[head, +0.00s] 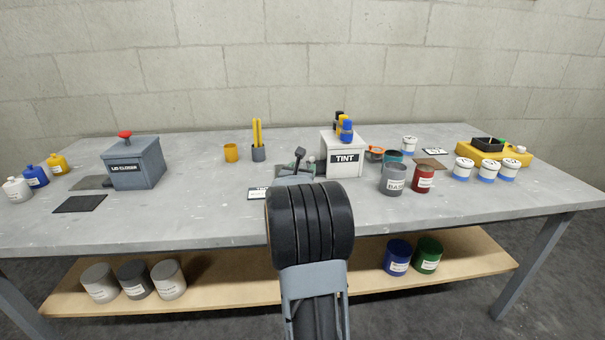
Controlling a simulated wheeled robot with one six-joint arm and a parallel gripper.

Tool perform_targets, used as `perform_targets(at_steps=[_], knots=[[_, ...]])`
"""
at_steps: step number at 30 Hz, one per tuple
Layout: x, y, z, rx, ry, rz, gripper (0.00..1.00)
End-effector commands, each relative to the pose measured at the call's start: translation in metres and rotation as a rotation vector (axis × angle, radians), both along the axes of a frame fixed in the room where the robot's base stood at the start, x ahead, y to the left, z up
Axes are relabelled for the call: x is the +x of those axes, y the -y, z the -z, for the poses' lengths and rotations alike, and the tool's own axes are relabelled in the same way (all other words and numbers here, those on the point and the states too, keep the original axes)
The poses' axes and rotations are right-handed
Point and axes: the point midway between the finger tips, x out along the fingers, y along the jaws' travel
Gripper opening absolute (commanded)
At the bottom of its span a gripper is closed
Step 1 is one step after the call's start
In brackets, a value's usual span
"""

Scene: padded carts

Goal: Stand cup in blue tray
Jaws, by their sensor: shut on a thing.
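My gripper (299,157) is at the middle of the table, just left of the white TINT box, mostly hidden behind my own black arm. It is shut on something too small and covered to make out. An orange-yellow cup (231,153) stands upright on the table, left of my gripper and apart from it. A grey cup (258,153) holding yellow sticks stands between them. A teal container (394,156) shows partly behind a grey can on the right. I see no blue tray; my arm covers part of the table.
The white TINT box (344,160) with bottles on top stands close right of my gripper. A grey lid-closer box (135,164) is left. The front left-centre table is clear.

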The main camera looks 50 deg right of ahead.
Motion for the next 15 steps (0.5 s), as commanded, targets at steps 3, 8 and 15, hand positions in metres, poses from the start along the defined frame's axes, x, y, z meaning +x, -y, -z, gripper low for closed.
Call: perform_targets(at_steps=[3,8,15], knots=[[0.0002,-0.0002,0.0036,0.0,0.001,0.0,0.36],[0.0002,-0.0003,0.0031,0.0,0.001,0.0,0.36],[0.0,-0.0004,0.0058,0.0,0.001,0.0,0.64]])
